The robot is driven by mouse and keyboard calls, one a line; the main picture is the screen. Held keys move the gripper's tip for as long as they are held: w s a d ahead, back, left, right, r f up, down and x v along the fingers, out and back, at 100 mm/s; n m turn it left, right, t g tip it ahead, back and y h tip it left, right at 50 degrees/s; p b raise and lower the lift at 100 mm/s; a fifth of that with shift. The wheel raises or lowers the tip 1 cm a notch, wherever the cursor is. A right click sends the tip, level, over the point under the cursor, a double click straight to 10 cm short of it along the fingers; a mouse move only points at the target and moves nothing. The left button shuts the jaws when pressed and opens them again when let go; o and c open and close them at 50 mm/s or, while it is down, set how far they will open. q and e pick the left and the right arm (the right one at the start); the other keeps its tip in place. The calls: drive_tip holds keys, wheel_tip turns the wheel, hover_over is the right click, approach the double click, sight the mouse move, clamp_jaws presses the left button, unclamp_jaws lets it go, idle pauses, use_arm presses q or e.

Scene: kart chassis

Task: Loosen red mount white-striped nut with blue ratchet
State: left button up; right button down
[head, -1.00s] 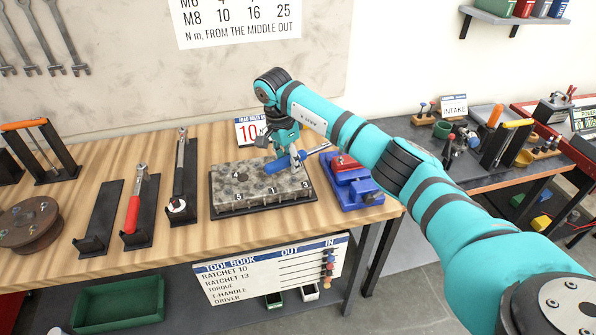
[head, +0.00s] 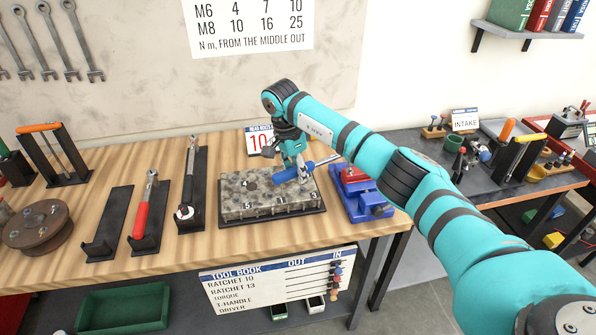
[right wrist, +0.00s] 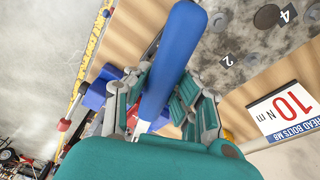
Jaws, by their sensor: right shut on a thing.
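The blue ratchet (head: 284,177) is held roughly level by my right gripper (head: 303,171), above the grey metal block on the bench. Its metal end points right, toward the red mount (head: 351,175) on the blue vise; whether it touches anything there I cannot tell. In the right wrist view the fingers (right wrist: 157,108) are closed around the blue handle (right wrist: 174,60). The white-striped nut cannot be made out in either view. My left gripper is not in view.
The grey block (head: 240,203) with numbered bolt spots lies on a dark tray left of the blue vise (head: 366,200). A 10 N m card (head: 257,141) stands behind it. A red-handled ratchet (head: 142,215) and an empty black holder (head: 108,228) are further left.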

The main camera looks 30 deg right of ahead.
drive_tip(key=shift+f+b, duration=0.7)
drive_tip(key=shift+f, duration=0.25)
idle(0.5)
drive_tip(key=s+d+n+t, duration=0.2)
drive_tip(key=s+d+n, duration=1.05)
drive_tip(key=s, duration=0.25)
drive_tip(key=w+a+m, duration=0.4)
drive_tip(key=w, duration=0.1)
drive_tip(key=w+a+m+g, duration=0.1)
drive_tip(key=w+a+m, duration=0.3)
drive_tip(key=w, duration=0.1)
drive_tip(key=w+a+m+g, duration=0.1)
drive_tip(key=w+a+m, duration=0.3)
drive_tip(key=w, duration=0.1)
drive_tip(key=shift+w+a+m, duration=0.1)
drive_tip(key=shift+a+m, duration=0.15)
drive_tip(key=shift+a, duration=0.05)
drive_tip(key=s+d+n+t, duration=0.2)
drive_tip(key=s+d+n, duration=0.7)
drive_tip(key=s, duration=0.5)
drive_tip(key=shift+s+d+n+y, duration=0.15)
drive_tip(key=shift+n+y, duration=0.15)
drive_tip(key=shift+n, duration=0.7)
